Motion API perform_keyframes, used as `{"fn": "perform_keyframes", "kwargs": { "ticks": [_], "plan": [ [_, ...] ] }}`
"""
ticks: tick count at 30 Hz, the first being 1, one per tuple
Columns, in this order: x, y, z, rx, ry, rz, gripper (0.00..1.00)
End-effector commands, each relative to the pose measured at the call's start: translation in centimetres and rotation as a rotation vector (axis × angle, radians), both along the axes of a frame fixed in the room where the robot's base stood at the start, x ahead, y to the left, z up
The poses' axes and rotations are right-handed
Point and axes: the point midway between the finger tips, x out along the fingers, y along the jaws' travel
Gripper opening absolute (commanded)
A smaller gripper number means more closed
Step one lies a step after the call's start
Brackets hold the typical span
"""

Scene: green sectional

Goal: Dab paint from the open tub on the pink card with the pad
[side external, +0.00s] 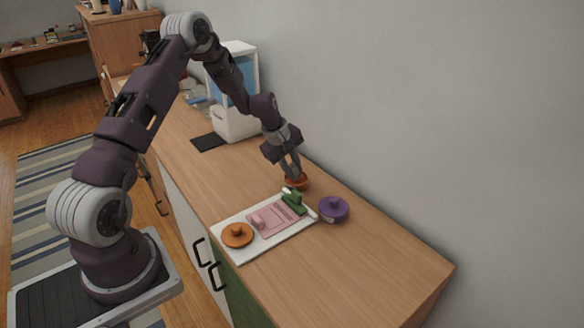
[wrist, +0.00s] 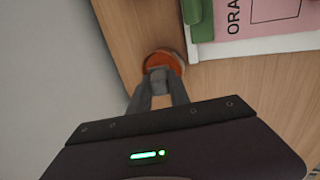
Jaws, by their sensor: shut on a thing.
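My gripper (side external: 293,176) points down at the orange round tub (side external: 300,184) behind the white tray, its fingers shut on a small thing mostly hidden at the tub. In the wrist view the fingertips (wrist: 160,72) meet over the orange tub (wrist: 164,55); I cannot make out the held thing's shape. The pink card (side external: 279,218) lies on the tray; in the wrist view the card (wrist: 258,14) shows the letters "ORA" and a dark outlined box. A pink block (side external: 258,221) sits on the card. A green block (side external: 294,203) stands at the tray's back end.
The white tray (side external: 251,256) carries an orange knobbed disc (side external: 237,235) at its near left. A purple knobbed tub (side external: 333,209) stands right of the tray. A white and blue appliance (side external: 235,122) stands behind, by the wall. The counter's right part is clear.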

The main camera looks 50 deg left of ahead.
Motion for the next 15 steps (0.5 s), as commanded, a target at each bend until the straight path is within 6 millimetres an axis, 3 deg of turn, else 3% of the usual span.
{"fn": "perform_keyframes", "kwargs": {
  "ticks": [10,15],
  "plan": [
    [-0.1,0.0,-0.2,-0.001,0.005,0.001,0.00],
    [-0.1,0.0,1.4,0.000,0.003,-0.001,0.00]
  ]
}}
